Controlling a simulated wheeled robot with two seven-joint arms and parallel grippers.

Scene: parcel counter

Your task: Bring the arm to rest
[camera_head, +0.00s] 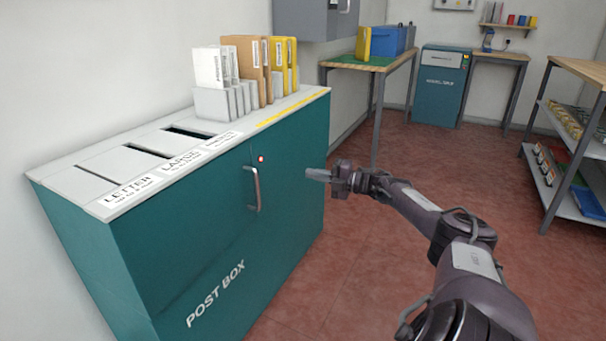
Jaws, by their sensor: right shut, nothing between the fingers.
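My right arm comes in from the lower right and stretches toward the teal post box (200,240). My right gripper (312,174) is shut and empty. In the picture it is to the right of the cabinet's metal handle (252,190), and a gap shows between them. The post box door looks closed, with a small red light (261,159) above the handle. My left gripper is not in view.
Envelopes and folders (245,65) stand in a grey rack (215,103) on the post box top, behind labelled slots. A table (375,66) with a blue bin (387,41) stands behind. Shelving (567,190) is at the right. The red floor between is open.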

